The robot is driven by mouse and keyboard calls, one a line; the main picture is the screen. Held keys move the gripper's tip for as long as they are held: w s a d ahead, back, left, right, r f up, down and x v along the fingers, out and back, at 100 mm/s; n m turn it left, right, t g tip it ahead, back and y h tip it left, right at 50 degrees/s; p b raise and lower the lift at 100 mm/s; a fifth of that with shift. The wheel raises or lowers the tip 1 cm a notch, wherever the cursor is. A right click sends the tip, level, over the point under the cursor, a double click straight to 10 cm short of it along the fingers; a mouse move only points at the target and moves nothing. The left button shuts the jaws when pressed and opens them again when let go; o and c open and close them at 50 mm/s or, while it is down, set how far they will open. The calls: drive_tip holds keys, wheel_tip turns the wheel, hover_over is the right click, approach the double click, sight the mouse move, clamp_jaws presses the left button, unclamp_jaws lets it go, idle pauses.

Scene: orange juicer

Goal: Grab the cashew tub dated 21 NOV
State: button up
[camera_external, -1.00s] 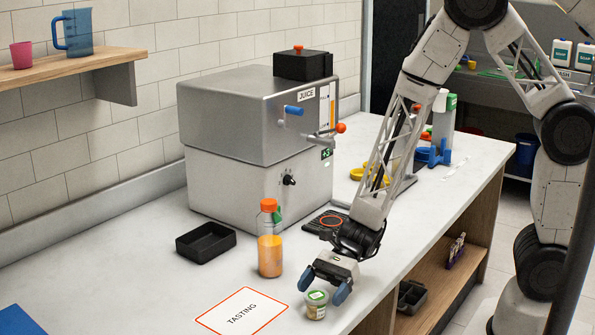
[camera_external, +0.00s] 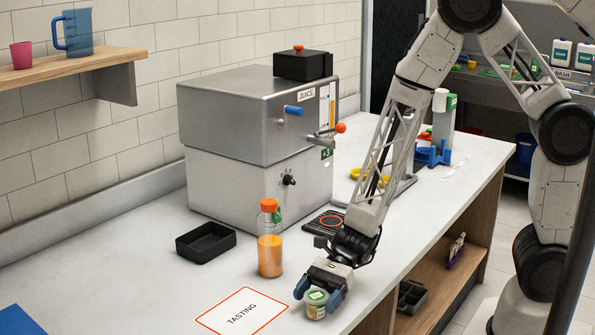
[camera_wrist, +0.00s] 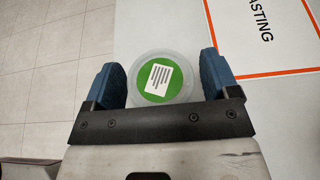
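A small clear tub (camera_external: 316,305) with a green label and white sticker on its lid stands on the counter near its front edge. Its lid shows from above in the wrist view (camera_wrist: 160,80); the print is too small to read, so I cannot confirm the date or cashews. My gripper (camera_external: 318,293) points down over the tub, with one blue finger on each side. In the wrist view my gripper (camera_wrist: 164,82) is open around the tub, with the fingers very close to its sides. I cannot tell whether they touch it.
A white TASTING card with an orange border (camera_external: 242,312) lies left of the tub. An orange juice bottle (camera_external: 270,250) stands behind it, near a black tray (camera_external: 206,242) and the juicer (camera_external: 255,150). The counter's front edge is close on the right.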

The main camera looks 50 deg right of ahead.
sight(320, 294)
drive_tip(key=c, duration=0.7)
drive_tip(key=shift+r, duration=0.15)
drive_tip(key=shift+r, duration=0.65)
drive_tip(key=shift+s+d+r, duration=0.15)
drive_tip(key=shift+s+r, duration=0.05)
drive_tip(key=shift+r, duration=0.35)
drive_tip(key=shift+s+d+r, duration=0.1)
drive_tip(key=shift+s+r, duration=0.05)
drive_tip(key=shift+r, duration=0.35)
drive_tip(key=s+d, duration=0.3)
drive_tip(key=s, duration=0.1)
drive_tip(key=s+d+r, duration=0.1)
drive_tip(key=s+d, duration=0.2)
drive_tip(key=s, duration=0.1)
drive_tip(key=s+d, duration=0.3)
drive_tip(key=s, duration=0.1)
drive_tip(key=shift+s+r, duration=0.1)
drive_tip(key=shift+r, duration=0.05)
